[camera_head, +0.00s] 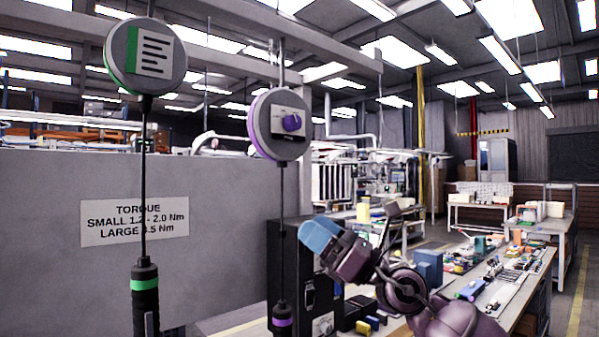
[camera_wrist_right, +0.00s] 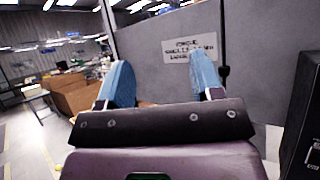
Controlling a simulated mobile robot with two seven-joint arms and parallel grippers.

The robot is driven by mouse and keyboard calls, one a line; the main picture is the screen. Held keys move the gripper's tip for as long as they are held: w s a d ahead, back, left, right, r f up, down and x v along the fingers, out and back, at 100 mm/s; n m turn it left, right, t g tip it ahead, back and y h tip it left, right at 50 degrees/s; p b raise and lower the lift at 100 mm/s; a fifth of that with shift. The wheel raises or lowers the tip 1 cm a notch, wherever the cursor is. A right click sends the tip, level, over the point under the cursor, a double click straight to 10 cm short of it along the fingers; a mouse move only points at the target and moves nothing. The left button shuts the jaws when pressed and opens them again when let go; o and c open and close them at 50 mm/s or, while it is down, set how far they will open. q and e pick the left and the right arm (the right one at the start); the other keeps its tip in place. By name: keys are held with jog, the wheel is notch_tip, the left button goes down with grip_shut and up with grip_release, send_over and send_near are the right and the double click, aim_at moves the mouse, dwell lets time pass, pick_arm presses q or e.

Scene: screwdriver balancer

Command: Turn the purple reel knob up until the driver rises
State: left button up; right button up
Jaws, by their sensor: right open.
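The purple-rimmed reel (camera_head: 262,127) hangs from an overhead beam in the head view. Its purple knob (camera_head: 292,122) sits on a pale plate on the reel's face. A cable runs down from it to the purple-banded driver (camera_head: 282,322), cut by the bottom edge. My right gripper (camera_head: 319,234) is below and right of the reel, apart from the knob and right of the cable. In the right wrist view its blue fingers (camera_wrist_right: 162,80) are spread with nothing between them. My left gripper is not in view.
A green-rimmed reel (camera_head: 147,57) with a green-banded driver (camera_head: 145,292) hangs at the left. A grey partition (camera_head: 60,240) carries a torque sign (camera_head: 134,221). A black cabinet (camera_head: 285,250) stands behind the purple driver's cable. A cluttered workbench (camera_head: 535,275) is at the right.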

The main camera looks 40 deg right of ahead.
notch_tip(320, 180, up, 8)
jog(key=n+g, duration=0.2)
jog(key=n, duration=0.5)
jog(key=n+t+h, duration=0.1)
jog(key=h, duration=0.7)
send_near(297, 123)
jog(key=p+x, duration=0.1)
jog(key=x, duration=0.7)
jog(key=shift+r+p, duration=0.15)
jog(key=shift+p, duration=0.2)
jog(key=shift+w+a, duration=0.15)
jog(key=shift+w, duration=0.5)
jog(key=c, duration=0.9)
